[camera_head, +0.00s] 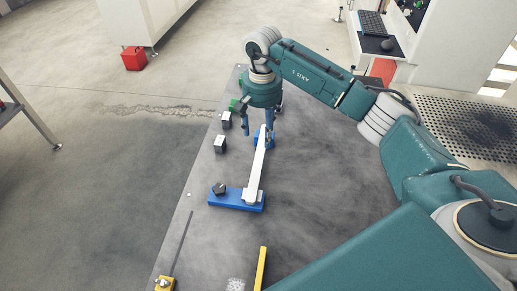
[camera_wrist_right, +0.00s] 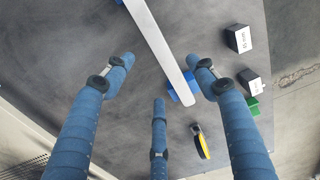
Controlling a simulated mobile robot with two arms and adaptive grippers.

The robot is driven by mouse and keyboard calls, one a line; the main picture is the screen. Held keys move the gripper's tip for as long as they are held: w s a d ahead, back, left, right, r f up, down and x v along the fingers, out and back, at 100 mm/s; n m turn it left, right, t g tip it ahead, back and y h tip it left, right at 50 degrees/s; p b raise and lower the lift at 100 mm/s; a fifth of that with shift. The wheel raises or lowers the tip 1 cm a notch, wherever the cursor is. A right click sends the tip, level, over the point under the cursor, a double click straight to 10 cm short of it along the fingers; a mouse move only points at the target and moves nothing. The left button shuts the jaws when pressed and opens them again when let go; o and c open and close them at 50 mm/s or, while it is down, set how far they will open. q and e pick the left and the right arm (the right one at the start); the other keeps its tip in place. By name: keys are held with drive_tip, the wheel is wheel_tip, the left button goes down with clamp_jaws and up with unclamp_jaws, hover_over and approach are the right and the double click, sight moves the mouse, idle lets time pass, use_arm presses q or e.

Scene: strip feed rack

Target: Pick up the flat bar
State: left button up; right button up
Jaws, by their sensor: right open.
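The flat bar (camera_head: 258,165) is long, thin and white. It lies lengthwise across two blue supports, the near one (camera_head: 225,196) with a dark knob, and the far one (camera_head: 271,142) partly hidden by the bar and gripper. In the right wrist view the bar (camera_wrist_right: 158,45) runs diagonally between the fingers. My right gripper (camera_head: 257,136) points down over the bar's far end. Its blue fingers (camera_wrist_right: 160,77) are spread apart and empty, and I cannot tell whether any touches the bar. My left gripper is not in view.
Two dark blocks with pale labelled faces (camera_head: 220,144) (camera_head: 226,120) stand left of the bar, near the table edge. A green piece (camera_head: 234,105) is behind them. The table right of the bar is clear.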

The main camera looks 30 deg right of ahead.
sight(261, 158)
drive_tip(key=f, duration=0.3)
drive_tip(key=shift+s+a+f+p, duration=0.15)
drive_tip(key=shift+s+f+p, duration=0.2)
drive_tip(key=shift+f, duration=0.6)
drive_tip(key=f, duration=0.1)
drive_tip(key=f+p, duration=0.1)
drive_tip(key=f, duration=0.1)
drive_tip(key=s+f+p, duration=0.1)
drive_tip(key=shift+a+f, duration=0.15)
drive_tip(key=shift+a, duration=0.1)
drive_tip(key=shift+w+f, duration=0.1)
drive_tip(key=shift+f, duration=0.2)
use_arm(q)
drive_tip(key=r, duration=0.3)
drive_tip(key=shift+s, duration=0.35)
use_arm(e)
drive_tip(key=shift+r, duration=0.1)
clamp_jaws()
